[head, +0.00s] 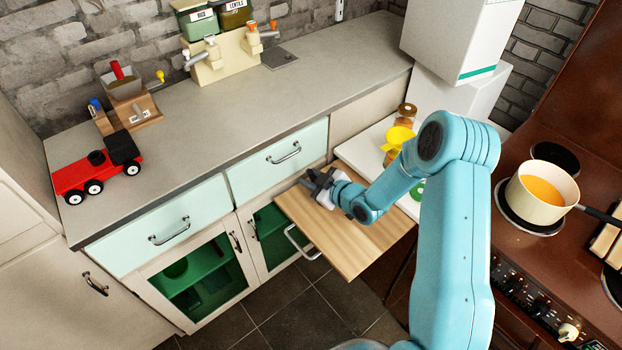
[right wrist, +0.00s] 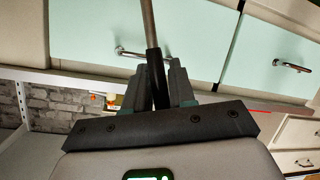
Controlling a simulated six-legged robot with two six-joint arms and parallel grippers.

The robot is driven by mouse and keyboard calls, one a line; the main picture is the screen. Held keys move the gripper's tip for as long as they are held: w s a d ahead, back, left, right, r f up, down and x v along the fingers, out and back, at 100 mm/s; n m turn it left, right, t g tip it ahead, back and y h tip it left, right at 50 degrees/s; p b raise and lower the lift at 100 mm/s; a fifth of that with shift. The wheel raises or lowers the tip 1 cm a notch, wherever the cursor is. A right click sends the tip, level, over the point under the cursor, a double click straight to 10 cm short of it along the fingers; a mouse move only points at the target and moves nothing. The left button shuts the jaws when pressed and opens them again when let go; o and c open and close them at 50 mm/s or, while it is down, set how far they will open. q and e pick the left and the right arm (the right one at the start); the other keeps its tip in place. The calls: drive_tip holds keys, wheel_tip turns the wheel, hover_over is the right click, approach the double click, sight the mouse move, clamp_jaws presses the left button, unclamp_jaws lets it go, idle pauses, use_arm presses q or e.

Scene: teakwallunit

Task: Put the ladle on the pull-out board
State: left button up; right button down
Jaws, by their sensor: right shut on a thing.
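The wooden pull-out board (head: 350,250) sticks out from the cabinet front below the counter, and its bare top shows. My right gripper (head: 314,181) is over the board's back left part, close to the drawer front. In the right wrist view the right gripper (right wrist: 160,88) is shut on the ladle (right wrist: 148,22), around its dark handle; a thin metal shaft runs up out of the picture. The ladle's bowl is out of that view, and I cannot make the ladle out in the head view. I cannot tell whether it touches the board. My left gripper is not in view.
A mint drawer (head: 277,160) with a metal handle is just behind the board. A white surface (head: 372,150) with jars and a yellow item (head: 398,138) lies to the right. The stove holds a pot (head: 541,196). A red toy truck (head: 97,167) stands on the counter.

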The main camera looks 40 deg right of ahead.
drive_tip(key=c, duration=0.9)
unclamp_jaws()
drive_tip(key=shift+c, duration=0.2)
drive_tip(key=b+v, duration=0.1)
drive_tip(key=v, duration=1.1)
drive_tip(key=s+a+f+m+g+y, duration=0.15)
drive_tip(key=a+f+m+g, duration=0.3)
drive_tip(key=a+f, duration=0.75)
drive_tip(key=s+a+f+m+g, duration=0.2)
drive_tip(key=s+a+f+g, duration=0.2)
drive_tip(key=s+a, duration=0.2)
drive_tip(key=s+a+f+m+g, duration=0.1)
drive_tip(key=s+a+f+g, duration=0.2)
drive_tip(key=s+a, duration=0.3)
drive_tip(key=s+g, duration=0.1)
drive_tip(key=s, duration=0.1)
drive_tip(key=shift+s+a+f+m+g, duration=0.25)
drive_tip(key=shift+a+f+m+g, duration=0.05)
drive_tip(key=shift+f+m+g, duration=0.1)
